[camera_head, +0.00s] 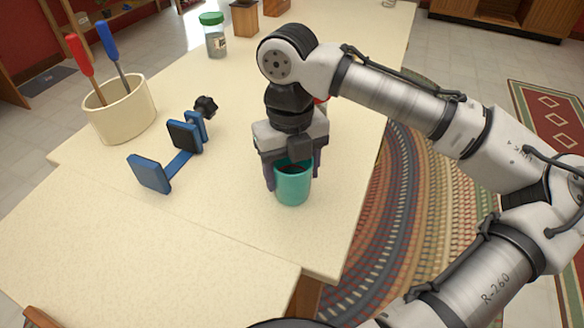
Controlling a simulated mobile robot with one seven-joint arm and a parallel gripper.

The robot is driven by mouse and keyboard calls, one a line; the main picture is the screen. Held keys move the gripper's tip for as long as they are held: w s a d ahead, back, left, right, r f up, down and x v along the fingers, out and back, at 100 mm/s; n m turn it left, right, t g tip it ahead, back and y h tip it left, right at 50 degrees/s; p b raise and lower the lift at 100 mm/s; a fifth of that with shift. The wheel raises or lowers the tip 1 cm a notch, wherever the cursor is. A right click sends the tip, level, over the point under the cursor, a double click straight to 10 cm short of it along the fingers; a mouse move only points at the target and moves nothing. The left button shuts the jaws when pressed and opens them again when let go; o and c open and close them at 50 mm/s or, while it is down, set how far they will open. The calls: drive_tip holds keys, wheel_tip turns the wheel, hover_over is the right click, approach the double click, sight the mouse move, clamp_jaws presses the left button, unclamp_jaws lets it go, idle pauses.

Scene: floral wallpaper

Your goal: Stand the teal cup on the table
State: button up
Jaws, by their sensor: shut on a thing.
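The teal cup (293,188) is upright at the table's right part, near its right edge. My gripper (292,180) points down over the cup, with its fingers at the cup's left and right sides, shut on it. The cup's rim is partly hidden by the gripper. The cup's base appears at or very close to the surface of the cream table (225,225); I cannot tell whether it touches.
A blue clamp (179,165) lies left of the cup. A cream crock (122,112) with red- and blue-handled tools stands further left. A green-lidded jar (214,38) and wooden boxes (245,20) stand at the back. The table's front left is clear.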

drive_tip(key=o, duration=1.1)
drive_tip(key=shift+f, duration=0.1)
drive_tip(key=r, duration=0.4)
drive_tip(key=r+p, duration=0.1)
drive_tip(key=r, duration=0.3)
drive_tip(key=r+p, duration=0.1)
drive_tip(key=r, duration=0.3)
drive_tip(key=shift+w+a+r, duration=0.15)
drive_tip(key=shift+w, duration=0.25)
